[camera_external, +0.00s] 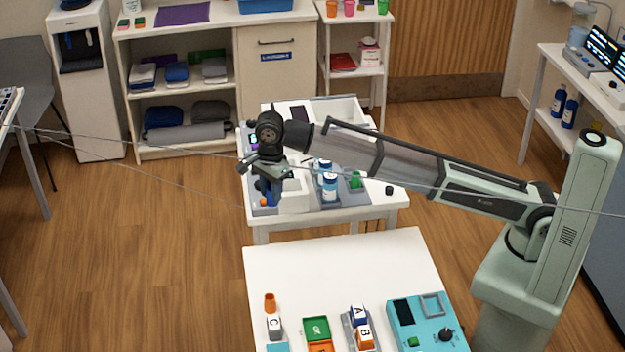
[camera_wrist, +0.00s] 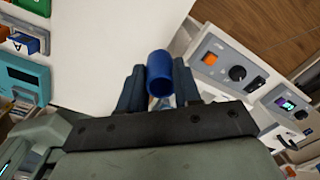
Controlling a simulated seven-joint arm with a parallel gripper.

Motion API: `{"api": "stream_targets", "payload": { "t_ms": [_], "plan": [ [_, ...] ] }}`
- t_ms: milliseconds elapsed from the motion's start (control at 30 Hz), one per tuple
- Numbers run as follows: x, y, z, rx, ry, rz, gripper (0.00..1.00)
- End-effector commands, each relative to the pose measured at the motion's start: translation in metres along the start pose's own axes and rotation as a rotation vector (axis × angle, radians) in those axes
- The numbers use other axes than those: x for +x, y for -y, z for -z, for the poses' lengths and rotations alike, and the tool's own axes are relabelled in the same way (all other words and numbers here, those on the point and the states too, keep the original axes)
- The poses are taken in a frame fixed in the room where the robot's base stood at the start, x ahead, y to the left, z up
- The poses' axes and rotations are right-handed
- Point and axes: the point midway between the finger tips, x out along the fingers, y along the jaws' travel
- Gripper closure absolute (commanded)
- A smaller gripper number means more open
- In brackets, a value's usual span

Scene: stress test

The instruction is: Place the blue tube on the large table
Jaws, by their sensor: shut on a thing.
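My gripper (camera_external: 268,185) hangs over the left part of the rear white table in the external view. In the wrist view, its two dark fingers (camera_wrist: 159,85) are shut on a blue tube (camera_wrist: 160,70), whose open round end shows. In the wrist view a plain white surface (camera_wrist: 105,45) lies beyond the tube, with a gap of unclear size.
The front table's near edge carries an orange cup (camera_external: 269,302), letter blocks (camera_external: 361,328), a green tray (camera_external: 316,328) and a teal control box (camera_external: 425,322). The rear table (camera_external: 385,213) holds blue-and-white bottles (camera_external: 329,187) and a green block (camera_external: 355,180). Dial boxes (camera_wrist: 228,62) are right of the tube.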

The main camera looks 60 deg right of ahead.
Motion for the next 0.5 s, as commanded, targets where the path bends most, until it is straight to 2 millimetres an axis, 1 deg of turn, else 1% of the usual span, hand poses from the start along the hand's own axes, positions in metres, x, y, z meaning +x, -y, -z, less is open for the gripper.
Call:
{"api": "stream_targets", "payload": {
  "t_ms": [33, 300, 400, 500],
  "plan": [
    [0.013, -0.002, 0.001, -0.001, -0.001, -0.002, 0.96],
    [0.072, -0.003, 0.001, -0.001, -0.001, -0.002, 0.96],
    [0.088, -0.003, 0.001, -0.001, 0.0, -0.001, 0.96],
    [0.098, -0.003, 0.001, -0.001, 0.0, -0.001, 0.96]
  ]
}}
